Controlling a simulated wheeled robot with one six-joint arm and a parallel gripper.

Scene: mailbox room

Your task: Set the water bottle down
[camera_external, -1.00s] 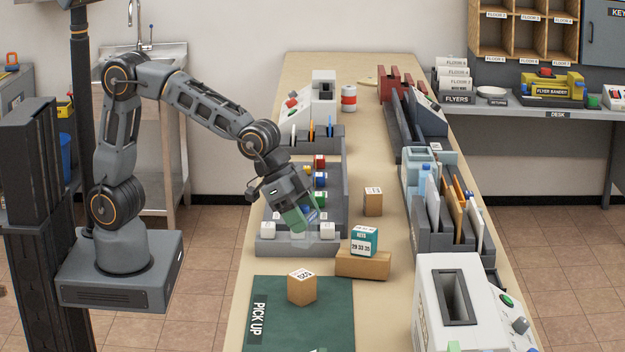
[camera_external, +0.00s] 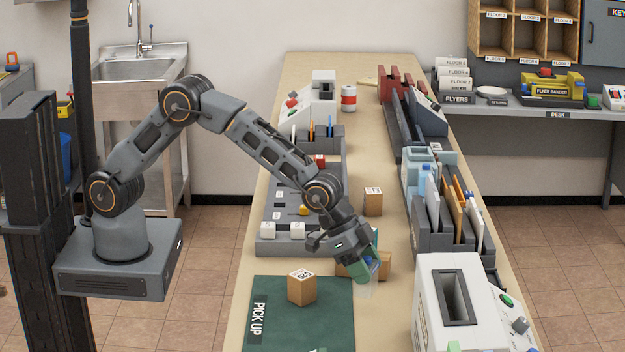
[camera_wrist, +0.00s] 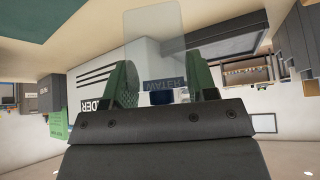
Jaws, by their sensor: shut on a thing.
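The water bottle (camera_wrist: 155,45) is clear, with a label reading WATER. It stands out between the green fingers of my gripper (camera_wrist: 155,88) in the wrist view. In the external view my gripper (camera_external: 367,268) is shut on the bottle, which shows faintly as a clear shape (camera_external: 366,290) below the fingers. The gripper hangs low over the worktable (camera_external: 385,325), right of the green PICK UP mat (camera_external: 325,325) and in front of the cardboard block with the teal calendar, which it partly hides. I cannot tell whether the bottle touches the table.
A small box (camera_external: 302,288) stands on the mat. Another box (camera_external: 373,201) stands behind my gripper. A grey sectioned tray (camera_external: 290,246) lies to the left. A white slotted machine (camera_external: 455,310) and a grey envelope rack (camera_external: 435,238) stand to the right.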

